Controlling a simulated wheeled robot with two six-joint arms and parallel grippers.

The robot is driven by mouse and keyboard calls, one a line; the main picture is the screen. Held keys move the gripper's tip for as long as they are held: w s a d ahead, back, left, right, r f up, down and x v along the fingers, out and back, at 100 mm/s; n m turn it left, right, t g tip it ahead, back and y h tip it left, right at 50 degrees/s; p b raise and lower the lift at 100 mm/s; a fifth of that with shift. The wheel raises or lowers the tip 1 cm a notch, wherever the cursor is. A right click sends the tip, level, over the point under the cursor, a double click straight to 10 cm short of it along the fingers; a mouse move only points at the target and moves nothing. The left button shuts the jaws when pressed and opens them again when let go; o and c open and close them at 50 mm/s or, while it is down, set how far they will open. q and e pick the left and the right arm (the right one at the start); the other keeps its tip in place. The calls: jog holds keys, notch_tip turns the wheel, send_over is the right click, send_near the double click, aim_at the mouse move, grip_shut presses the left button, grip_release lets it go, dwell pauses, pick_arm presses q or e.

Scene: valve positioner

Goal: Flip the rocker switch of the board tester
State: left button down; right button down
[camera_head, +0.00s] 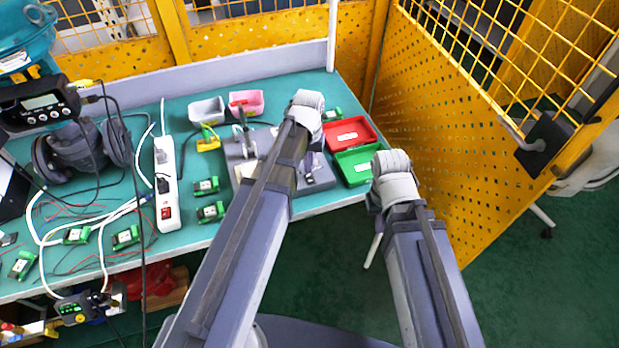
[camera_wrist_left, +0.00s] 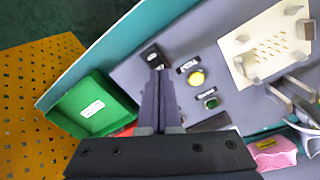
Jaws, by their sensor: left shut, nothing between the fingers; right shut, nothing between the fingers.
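The board tester (camera_wrist_left: 135,75) is a grey panel in the left wrist view. It bears a small black rocker switch (camera_wrist_left: 153,55) near its edge, a yellow button (camera_wrist_left: 196,78), a green button (camera_wrist_left: 211,103) and a pale fixture plate (camera_wrist_left: 265,45). My left gripper (camera_wrist_left: 158,72) is shut and empty, its fingertips right beside the rocker switch in the picture; I cannot tell whether they touch it. In the head view my left arm covers the middle of the tester (camera_head: 236,150). My right gripper is hidden behind its own wrist.
A green tray (camera_head: 372,180) and a red tray (camera_head: 367,141) lie right of the tester. A power strip (camera_head: 166,185), cables and small green boards lie to the left. Grey (camera_head: 206,112) and pink (camera_head: 247,105) bins stand behind. A yellow perforated fence (camera_head: 440,130) borders the right.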

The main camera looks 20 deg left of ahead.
aim_at(308, 175)
pick_arm(q)
jog(key=shift+f+b, duration=0.9)
dwell(0.4)
jog(key=shift+r, duration=0.15)
notch_tip(308, 175, up, 7)
jog(key=p, duration=0.7)
jog(key=s+d+m+y, duration=0.1)
jog(key=s+d+m, duration=0.3)
jog(key=s+d, duration=0.6)
jog(key=s, duration=0.4)
jog(key=shift+s+d+m, duration=0.2)
jog(key=shift+d+m, duration=0.05)
jog(key=shift+m, duration=0.05)
dwell(0.3)
